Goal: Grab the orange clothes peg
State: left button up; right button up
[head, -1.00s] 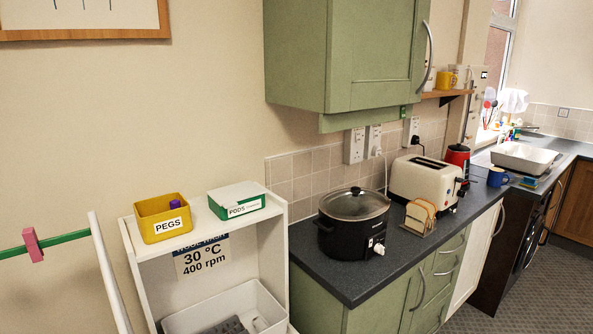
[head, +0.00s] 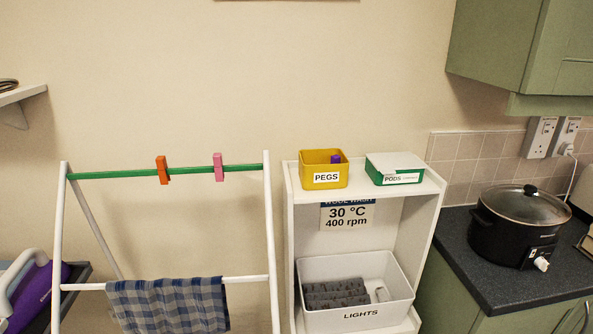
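The orange clothes peg (head: 162,169) is clipped upright on the green top rail (head: 120,174) of a white drying rack, left of the middle in the head view. A pink peg (head: 218,167) is clipped on the same rail to its right, with a gap between them. A yellow box labelled PEGS (head: 325,173) stands on top of the white shelf unit to the right, with a purple item showing inside. Neither of my grippers shows in the head view.
A checked cloth (head: 168,304) hangs on the rack's lower rail. A green and white PODS box (head: 394,169) stands beside the yellow box. A LIGHTS bin (head: 398,308) sits in the shelf unit (head: 427,190). A purple iron (head: 28,290) is at the left.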

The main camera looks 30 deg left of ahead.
aim_at(161, 163)
jog(key=j+u, duration=0.15)
jog(key=u, duration=1.6)
jog(key=i+j+z, duration=0.1)
jog(key=j, duration=0.1)
